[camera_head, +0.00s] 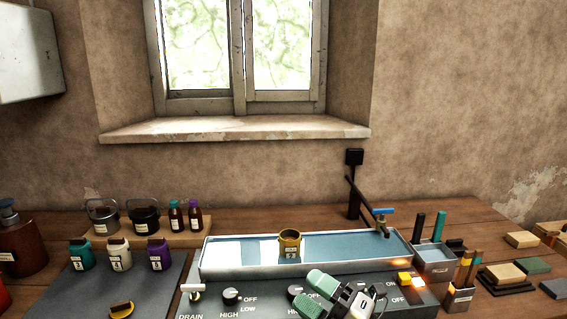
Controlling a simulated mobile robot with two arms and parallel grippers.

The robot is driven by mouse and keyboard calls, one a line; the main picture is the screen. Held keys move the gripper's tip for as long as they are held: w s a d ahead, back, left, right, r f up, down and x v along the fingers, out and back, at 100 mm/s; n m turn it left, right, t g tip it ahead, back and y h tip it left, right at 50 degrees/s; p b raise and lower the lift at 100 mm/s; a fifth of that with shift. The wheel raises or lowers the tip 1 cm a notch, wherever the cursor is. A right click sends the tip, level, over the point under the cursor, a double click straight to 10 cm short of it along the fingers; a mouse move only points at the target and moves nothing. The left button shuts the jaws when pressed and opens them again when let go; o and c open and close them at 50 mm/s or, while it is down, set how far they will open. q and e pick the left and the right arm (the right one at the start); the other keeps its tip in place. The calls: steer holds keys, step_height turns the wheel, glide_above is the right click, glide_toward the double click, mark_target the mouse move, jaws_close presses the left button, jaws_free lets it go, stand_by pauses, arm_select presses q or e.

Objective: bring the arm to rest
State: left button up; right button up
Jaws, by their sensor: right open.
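My right gripper (308,291) is at the bottom centre, over the front control panel (262,298) of the water tray. Its two green-tipped fingers point left and stand apart, with nothing seen between them. A small yellow jar (289,243) stands upright in the tray (228,264), behind the gripper and apart from it. The gripper hides part of the panel and its knobs. My left gripper is not in view.
A black tap post (355,190) rises behind the tray. Right are a tool cup (461,297) and blocks (505,275). Left, teal (82,256), white (119,255) and purple (159,253) jars and a yellow lid (121,309) sit on a dark mat (88,292).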

steer(key=s+d+f+m+t+h, duration=0.1)
steer(key=s+d+f+m+h, duration=0.2)
steer(key=d+f+m+h, duration=0.55)
steer(key=s+d+f+m+t+h, duration=0.25)
steer(key=d+f+m+h, duration=0.25)
steer(key=m+h, duration=0.7)
steer(key=s+d+f+m+g+y, duration=0.1)
steer(key=s+f+m+g, duration=0.2)
steer(key=s, duration=0.4)
steer(key=s+d+f+m+g+y, duration=0.1)
steer(key=s+f+g, duration=0.3)
steer(key=s+g, duration=0.15)
steer(key=s+f+m+g+y, duration=0.1)
steer(key=s+f+m+g, duration=0.15)
steer(key=s, duration=0.55)
step_height(320, 180, down, 28)
steer(key=f+n+g, duration=0.1)
steer(key=g, duration=0.1)
steer(key=s+d+f+g, duration=0.1)
steer(key=s+d+f, duration=0.2)
steer(key=s+f, duration=1.1)
steer(key=shift+s+h, duration=0.35)
steer(key=shift+s, duration=0.65)
